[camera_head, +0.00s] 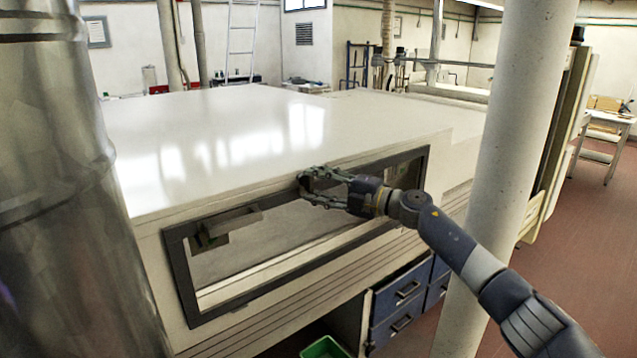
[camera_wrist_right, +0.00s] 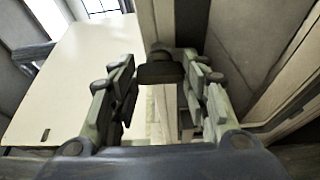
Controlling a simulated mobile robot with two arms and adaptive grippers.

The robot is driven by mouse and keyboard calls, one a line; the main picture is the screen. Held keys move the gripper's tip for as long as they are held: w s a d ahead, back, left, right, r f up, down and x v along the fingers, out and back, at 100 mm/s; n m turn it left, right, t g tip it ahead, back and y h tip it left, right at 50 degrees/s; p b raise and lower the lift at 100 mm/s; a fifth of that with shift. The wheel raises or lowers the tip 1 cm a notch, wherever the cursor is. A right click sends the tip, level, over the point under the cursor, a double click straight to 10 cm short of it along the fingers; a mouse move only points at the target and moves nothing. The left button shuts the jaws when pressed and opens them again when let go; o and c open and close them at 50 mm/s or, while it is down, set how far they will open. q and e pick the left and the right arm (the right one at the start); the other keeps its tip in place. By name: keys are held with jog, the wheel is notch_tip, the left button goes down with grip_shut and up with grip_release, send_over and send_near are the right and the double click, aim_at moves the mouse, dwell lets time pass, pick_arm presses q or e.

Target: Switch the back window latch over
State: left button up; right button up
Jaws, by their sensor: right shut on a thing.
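A long window (camera_head: 290,245) with a dark frame (camera_head: 178,270) is set in the side of a large pale cabinet. My right gripper (camera_head: 307,187) reaches in from the right to the window's upper edge, near its middle. It is shut on a small dark latch piece, which shows between the fingers in the right wrist view (camera_wrist_right: 160,70). The fingers cover most of this piece in the head view, so which way it is turned cannot be told. A second dark fitting (camera_head: 210,234) with a grey bar sits at the window's left end. My left gripper is not in view.
A pale round column (camera_head: 508,150) stands close to my right arm. A large metal cylinder (camera_head: 65,190) fills the left side. Blue drawers (camera_head: 400,305) and a green bin (camera_head: 325,348) are below the window. The cabinet top (camera_head: 250,130) is clear.

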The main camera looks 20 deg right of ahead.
jog(key=shift+n, duration=0.3)
jog(key=o, duration=1.1)
jog(key=shift+c, duration=0.2)
jog(key=v, duration=0.7)
jog(key=shift+d, duration=0.15)
jog(key=shift+s+r, duration=0.1)
jog(key=shift+s, duration=0.05)
